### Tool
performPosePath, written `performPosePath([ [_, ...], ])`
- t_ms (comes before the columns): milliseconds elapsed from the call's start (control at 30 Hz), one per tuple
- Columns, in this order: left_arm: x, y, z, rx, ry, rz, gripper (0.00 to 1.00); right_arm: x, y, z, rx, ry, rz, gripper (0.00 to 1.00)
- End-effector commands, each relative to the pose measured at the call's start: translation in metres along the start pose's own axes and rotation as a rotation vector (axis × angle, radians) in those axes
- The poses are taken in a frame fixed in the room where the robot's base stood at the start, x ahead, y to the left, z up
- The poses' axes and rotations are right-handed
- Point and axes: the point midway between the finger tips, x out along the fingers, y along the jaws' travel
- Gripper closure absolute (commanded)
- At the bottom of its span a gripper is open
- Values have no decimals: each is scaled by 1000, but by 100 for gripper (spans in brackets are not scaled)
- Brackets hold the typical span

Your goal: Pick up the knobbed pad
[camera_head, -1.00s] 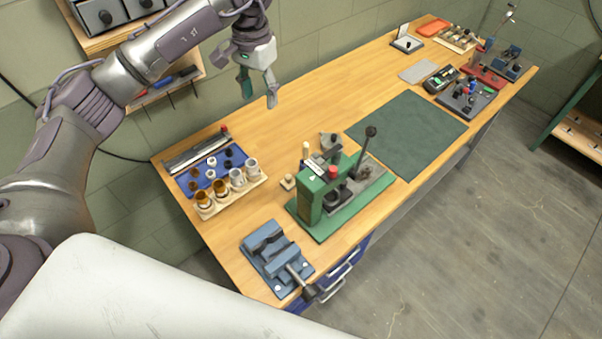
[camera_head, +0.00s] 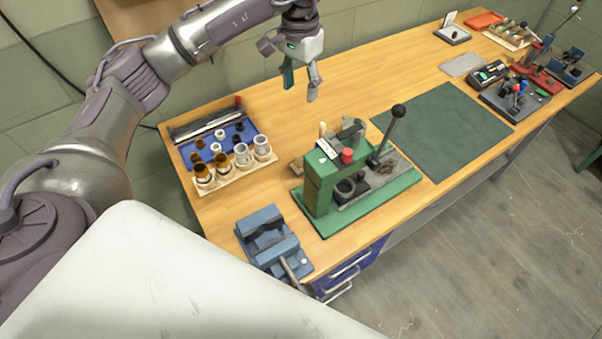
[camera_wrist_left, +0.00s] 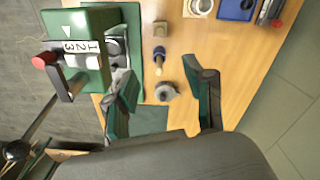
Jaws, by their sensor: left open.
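A small grey rounded piece with a knob-like top (camera_wrist_left: 167,91), which looks like the knobbed pad, sits on the wooden bench. It lies beyond and between the fingers in the left wrist view. In the head view a grey piece (camera_head: 353,127) shows behind the green press, partly hidden. My left gripper (camera_head: 300,92) is open and empty, pointing down above the back of the bench; its two green-grey fingers also show in the left wrist view (camera_wrist_left: 163,80). The gap below it cannot be judged exactly. My right gripper is not in view.
The green press (camera_head: 318,187) with its tall lever stands close to the pad. A pale-handled tool (camera_wrist_left: 159,58) and a small wooden block (camera_wrist_left: 160,28) are nearby. A blue vise (camera_head: 268,240) and cup rack (camera_head: 235,178) stand left. A green mat (camera_head: 445,130) is clear.

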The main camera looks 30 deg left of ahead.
Motion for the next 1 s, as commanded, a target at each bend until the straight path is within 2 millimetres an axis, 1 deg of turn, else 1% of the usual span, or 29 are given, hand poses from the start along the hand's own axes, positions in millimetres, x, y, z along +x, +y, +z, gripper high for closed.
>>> performPosePath([
  [33, 23, 0, 0, 0, -1, 0, 47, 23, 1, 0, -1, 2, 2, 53],
  [67, 29, 0, 0, 0, 0, 0, 47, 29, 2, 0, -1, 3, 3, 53],
  [200, 72, 0, 0, 0, -1, 0, 47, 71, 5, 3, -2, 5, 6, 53],
  [300, 96, 0, 0, 0, 0, 0, 47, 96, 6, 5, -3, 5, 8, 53],
  [400, 110, 0, 0, 0, 1, 0, 47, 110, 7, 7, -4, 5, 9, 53],
  [533, 118, 0, 0, 0, 0, 0, 47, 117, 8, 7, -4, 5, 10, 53],
  [667, 131, 0, 0, 0, -4, 1, 47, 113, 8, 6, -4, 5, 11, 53],
  [900, 177, 0, 1, 0, -5, 1, 47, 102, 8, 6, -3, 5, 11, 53],
  [1000, 191, 0, 0, -1, -3, 2, 47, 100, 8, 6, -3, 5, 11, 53],
])
